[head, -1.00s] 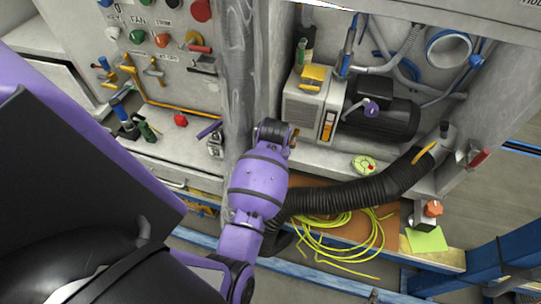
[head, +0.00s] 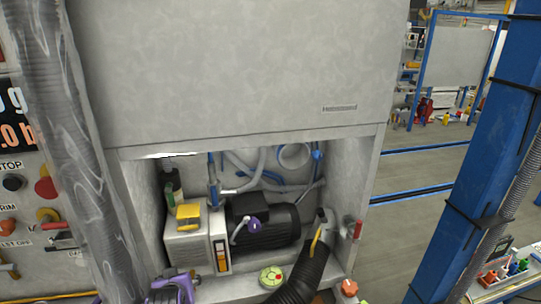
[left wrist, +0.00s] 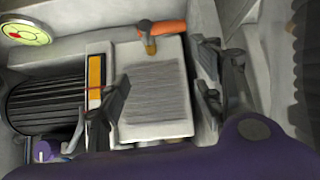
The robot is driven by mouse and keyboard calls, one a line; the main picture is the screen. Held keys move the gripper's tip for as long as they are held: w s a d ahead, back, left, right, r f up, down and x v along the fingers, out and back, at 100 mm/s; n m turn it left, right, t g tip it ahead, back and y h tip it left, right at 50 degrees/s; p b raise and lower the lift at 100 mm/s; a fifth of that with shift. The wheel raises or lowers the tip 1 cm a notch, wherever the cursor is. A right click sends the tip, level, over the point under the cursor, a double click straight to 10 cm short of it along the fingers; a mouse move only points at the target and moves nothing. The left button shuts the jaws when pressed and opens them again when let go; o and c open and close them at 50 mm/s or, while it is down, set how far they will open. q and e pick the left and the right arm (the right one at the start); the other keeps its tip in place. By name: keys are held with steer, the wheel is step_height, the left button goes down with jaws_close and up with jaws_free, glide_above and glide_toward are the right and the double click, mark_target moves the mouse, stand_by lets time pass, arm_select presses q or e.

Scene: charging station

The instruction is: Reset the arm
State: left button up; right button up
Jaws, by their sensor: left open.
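My left gripper (left wrist: 160,88) is open in the left wrist view, its dark fingers spread in front of a pale pump box (left wrist: 156,100). Nothing shows held between the fingers, and I cannot tell whether they touch the box. In the head view, a purple part of my left arm (head: 172,288) shows at the bottom edge, below the same pump box (head: 190,247). The gripper's fingers are not clear there. My right gripper is in neither view.
A black ribbed motor (head: 268,228) sits beside the pump box inside the cabinet bay. A round green-yellow dial (head: 271,276) and a black corrugated hose (head: 302,278) are at the front. A blue post (head: 492,150) stands right; open floor (head: 400,215) lies between.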

arm_select(q)
steer(key=s+d+f+m+h, duration=0.1)
steer(key=s+f, duration=0.3)
steer(key=s, duration=0.6)
steer(key=s+d+f+m+h, duration=0.1)
steer(key=s+d+f, duration=0.3)
steer(key=s, duration=0.6)
steer(key=s+d+f+m+h, duration=0.1)
steer(key=s+f, duration=0.3)
steer(key=s, duration=0.6)
steer(key=shift+s+d+m, duration=0.3)
steer(key=shift+d+m, duration=0.4)
steer(key=shift+d, duration=0.2)
